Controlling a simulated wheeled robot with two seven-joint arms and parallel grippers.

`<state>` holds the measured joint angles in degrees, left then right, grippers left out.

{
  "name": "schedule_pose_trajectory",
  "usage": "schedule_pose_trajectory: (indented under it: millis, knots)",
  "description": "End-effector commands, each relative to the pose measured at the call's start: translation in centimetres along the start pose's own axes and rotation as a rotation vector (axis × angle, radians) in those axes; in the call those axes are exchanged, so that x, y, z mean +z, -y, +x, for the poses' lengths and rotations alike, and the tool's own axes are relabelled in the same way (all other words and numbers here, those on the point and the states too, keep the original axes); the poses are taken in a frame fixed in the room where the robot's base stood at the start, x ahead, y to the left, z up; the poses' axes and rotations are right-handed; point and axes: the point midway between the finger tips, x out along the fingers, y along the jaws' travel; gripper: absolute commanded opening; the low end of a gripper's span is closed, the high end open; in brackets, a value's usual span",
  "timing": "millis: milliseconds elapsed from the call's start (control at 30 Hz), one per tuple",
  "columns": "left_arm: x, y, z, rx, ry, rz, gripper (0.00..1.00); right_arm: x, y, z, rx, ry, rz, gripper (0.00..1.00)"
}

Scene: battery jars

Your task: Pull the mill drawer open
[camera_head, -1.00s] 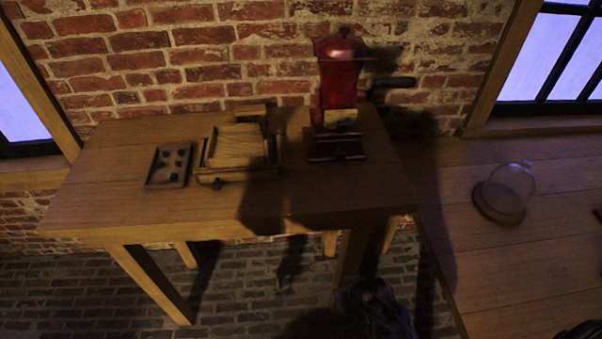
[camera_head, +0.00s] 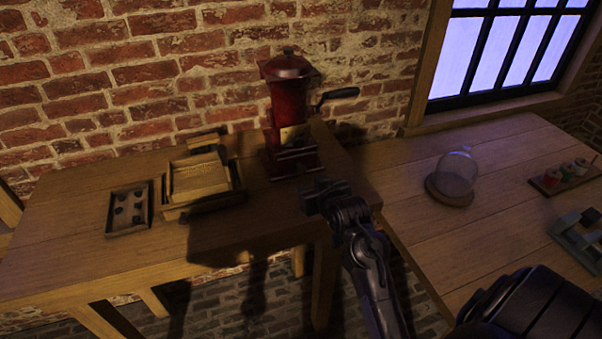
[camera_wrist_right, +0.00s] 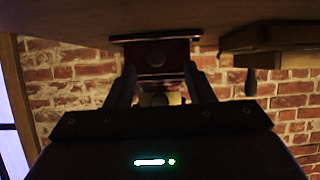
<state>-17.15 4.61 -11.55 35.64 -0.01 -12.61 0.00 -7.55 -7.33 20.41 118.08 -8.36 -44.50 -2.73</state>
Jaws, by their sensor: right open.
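The red mill (camera_head: 287,95) stands upright at the back right of the small wooden table (camera_head: 60,240), its crank to the right. Its drawer, low in the base (camera_head: 296,160), looks shut. My right gripper (camera_head: 322,194) is in front of the mill base, over the table's right part. In the right wrist view the picture is upside down. How far the fingertips are from the knob I cannot tell. My left gripper is not in view.
Left of the mill are a wooden box (camera_head: 200,178) and a small tray with dark pieces (camera_head: 112,228). On the wooden surface at right stand a glass dome (camera_head: 457,172) and a rack of coloured spools (camera_head: 565,178). A brick wall is behind the mill.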

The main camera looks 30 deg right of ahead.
Motion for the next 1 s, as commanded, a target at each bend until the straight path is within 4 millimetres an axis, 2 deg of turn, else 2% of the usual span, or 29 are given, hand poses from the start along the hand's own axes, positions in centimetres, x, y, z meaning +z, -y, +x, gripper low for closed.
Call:
schedule_pose_trajectory:
  millis: [100, 267, 600, 800, 1000]
  knots:
    - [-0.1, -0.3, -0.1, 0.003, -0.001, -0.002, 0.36, -1.1, -0.8, 0.8, 0.013, -0.051, 0.025, 0.48]
    - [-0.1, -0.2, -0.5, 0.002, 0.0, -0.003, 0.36, -1.4, -1.0, 2.3, 0.015, -0.057, 0.027, 0.48]
    - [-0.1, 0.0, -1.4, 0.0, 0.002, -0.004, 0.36, -1.6, -1.1, 7.1, 0.015, -0.056, 0.025, 0.48]
    - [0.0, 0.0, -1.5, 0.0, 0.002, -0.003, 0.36, -1.6, -1.1, 8.3, 0.016, -0.056, 0.025, 0.48]
    - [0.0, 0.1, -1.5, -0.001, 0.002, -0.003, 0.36, -1.6, -1.1, 8.4, 0.016, -0.056, 0.025, 0.48]
